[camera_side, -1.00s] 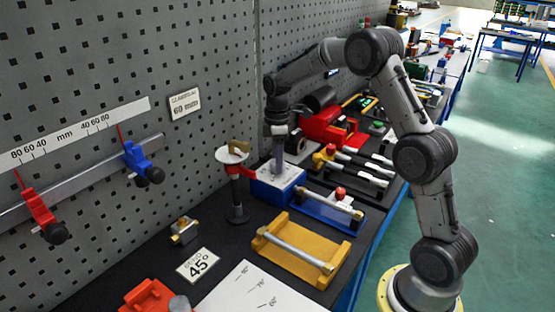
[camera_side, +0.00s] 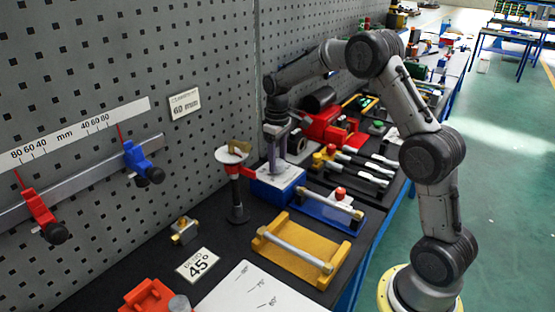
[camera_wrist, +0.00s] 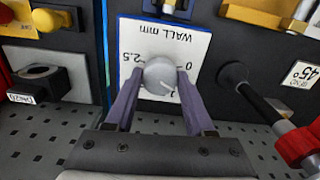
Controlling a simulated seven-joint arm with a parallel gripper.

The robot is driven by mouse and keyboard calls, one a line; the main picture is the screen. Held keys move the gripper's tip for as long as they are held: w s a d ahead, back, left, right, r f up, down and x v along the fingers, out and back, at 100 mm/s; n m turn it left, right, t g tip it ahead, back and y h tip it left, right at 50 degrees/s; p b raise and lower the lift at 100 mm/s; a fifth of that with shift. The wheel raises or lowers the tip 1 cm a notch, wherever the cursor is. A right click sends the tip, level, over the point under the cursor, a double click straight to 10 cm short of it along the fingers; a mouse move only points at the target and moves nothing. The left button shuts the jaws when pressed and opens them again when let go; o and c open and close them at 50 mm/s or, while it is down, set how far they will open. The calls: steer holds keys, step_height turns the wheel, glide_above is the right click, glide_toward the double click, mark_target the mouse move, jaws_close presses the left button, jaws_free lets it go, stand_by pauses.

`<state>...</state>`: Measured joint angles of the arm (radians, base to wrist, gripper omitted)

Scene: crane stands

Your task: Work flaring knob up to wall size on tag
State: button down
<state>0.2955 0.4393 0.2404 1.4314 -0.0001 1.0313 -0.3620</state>
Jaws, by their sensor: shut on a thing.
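The grey round flaring knob (camera_wrist: 160,75) sits on a white plate (camera_wrist: 190,40) marked "WALL mm", with "0", "2.5" and another partly hidden figure around it. A pale pointer line on the knob runs toward the lower right in the wrist view. My gripper (camera_wrist: 159,88) is shut on the knob, one purple finger on each side. In the side view my gripper (camera_side: 277,165) reaches down onto the blue block (camera_side: 272,189) with the white top; the knob is hidden there. A small tag (camera_wrist: 23,98) lies at the left of the wrist view; I cannot read it surely.
A dark post with a red arm (camera_side: 237,190) stands close left of the blue block. A yellow holder with a bar (camera_side: 300,250) and a blue holder (camera_side: 325,210) are in front. A "45°" card (camera_side: 198,264) lies nearer. The pegboard wall (camera_side: 200,60) is behind.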

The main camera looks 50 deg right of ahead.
mark_target(277, 162)
steer(key=m, duration=0.4)
steer(key=shift+r+m, duration=0.1)
steer(key=shift+m, duration=0.2)
steer(key=m, duration=0.4)
steer(key=shift+m, duration=0.4)
steer(key=shift+c, duration=1.3)
jaws_free()
step_height(277, 162, up, 14)
